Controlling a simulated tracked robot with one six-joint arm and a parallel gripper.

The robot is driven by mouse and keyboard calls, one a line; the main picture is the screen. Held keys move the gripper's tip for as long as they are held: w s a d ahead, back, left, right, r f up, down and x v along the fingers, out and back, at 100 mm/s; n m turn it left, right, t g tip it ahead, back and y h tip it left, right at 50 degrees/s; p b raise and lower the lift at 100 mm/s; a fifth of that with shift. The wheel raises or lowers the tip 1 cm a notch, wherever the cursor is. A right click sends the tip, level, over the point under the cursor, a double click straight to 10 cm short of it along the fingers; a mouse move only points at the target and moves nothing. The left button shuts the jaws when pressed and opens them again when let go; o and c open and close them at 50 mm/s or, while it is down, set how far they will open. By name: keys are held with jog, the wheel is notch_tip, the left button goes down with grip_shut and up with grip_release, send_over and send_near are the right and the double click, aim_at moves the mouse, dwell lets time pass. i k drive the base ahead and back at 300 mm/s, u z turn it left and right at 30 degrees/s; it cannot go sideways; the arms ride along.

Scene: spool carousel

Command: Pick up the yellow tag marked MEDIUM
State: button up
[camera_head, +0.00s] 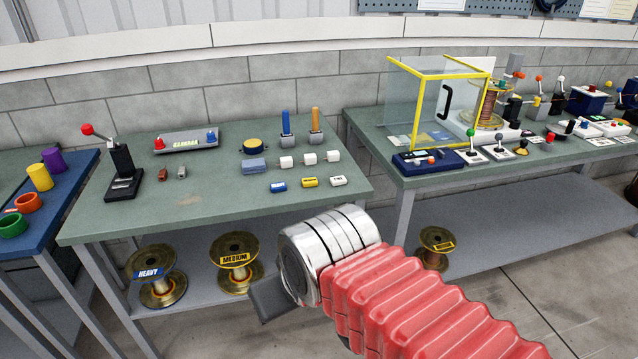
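A small yellow tag (309,182) lies on the green-topped table, between a blue tag (278,187) and a white tag (338,181), near the front right of the tabletop. Its dark lettering is too small to read. A spool (236,275) on the shelf below carries a yellow label that reads MEDIUM. My gripper (268,299) shows only as a dark grey piece beyond my arm's metal end, low in front of the table and apart from the tags. Most of it is hidden, so I cannot tell whether it is open.
White cubes (309,159), a blue-grey block (254,166) and upright blue and orange handles stand behind the tags. A lever stand (122,172) is at left. A spool marked HEAVY (163,290) sits on the lower shelf. A yellow-framed clear guard (432,100) stands on the right bench.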

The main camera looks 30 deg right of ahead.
aim_at(312, 181)
jog(key=u, duration=0.05)
jog(key=i, duration=1)
jog(key=z, duration=0.05)
